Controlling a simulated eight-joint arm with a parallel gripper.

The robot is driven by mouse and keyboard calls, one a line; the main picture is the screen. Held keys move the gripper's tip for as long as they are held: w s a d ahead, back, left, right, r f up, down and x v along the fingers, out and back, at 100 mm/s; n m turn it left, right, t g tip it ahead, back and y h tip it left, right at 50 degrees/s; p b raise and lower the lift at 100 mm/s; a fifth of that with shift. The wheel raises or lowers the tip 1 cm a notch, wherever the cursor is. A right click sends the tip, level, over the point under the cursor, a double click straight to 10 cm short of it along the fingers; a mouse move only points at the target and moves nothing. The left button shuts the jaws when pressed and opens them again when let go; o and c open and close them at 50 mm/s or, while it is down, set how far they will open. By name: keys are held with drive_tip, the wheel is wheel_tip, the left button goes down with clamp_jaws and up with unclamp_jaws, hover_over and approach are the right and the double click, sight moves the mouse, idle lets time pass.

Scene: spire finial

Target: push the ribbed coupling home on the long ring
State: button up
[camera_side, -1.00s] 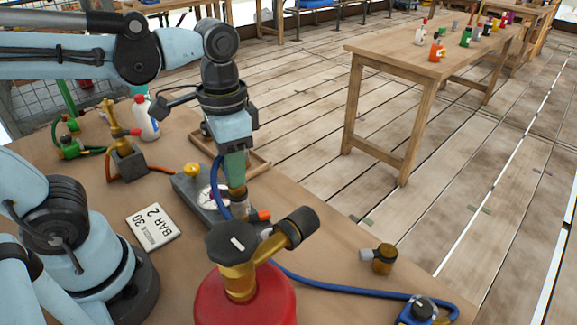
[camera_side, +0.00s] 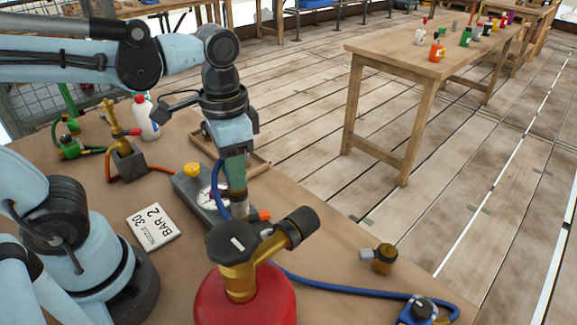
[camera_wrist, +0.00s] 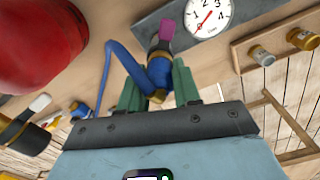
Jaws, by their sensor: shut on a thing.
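My gripper (camera_side: 236,182) points down over the grey gauge block, its green fingers shut on the ribbed coupling (camera_side: 239,207). In the wrist view the fingers (camera_wrist: 158,92) stand either side of the coupling (camera_wrist: 160,70), which looks dark blue with a brass end, and the blue hose (camera_wrist: 117,52) loops up to it. Beyond the coupling, in line with it, is a fitting with a magenta end (camera_wrist: 166,29), beside the block. I take this to be the long ring's fitting, but the ring is not distinct. I cannot tell whether the coupling is seated.
The gauge block (camera_side: 187,188) has a white dial and yellow knob (camera_side: 192,169). A red cylinder (camera_side: 245,300) with a brass valve (camera_side: 238,280) stands close in front. A loose brass fitting (camera_side: 383,258) lies right. The "BAR 2" plate (camera_side: 152,226) lies left.

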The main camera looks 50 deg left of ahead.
drive_tip(key=shift+f, duration=0.2)
drive_tip(key=o, duration=1.1)
drive_tip(key=shift+c, duration=0.2)
wheel_tip(320, 180, up, 12)
drive_tip(key=shift+f, duration=5.85)
drive_tip(key=shift+r, duration=0.1)
drive_tip(key=shift+r, duration=2.55)
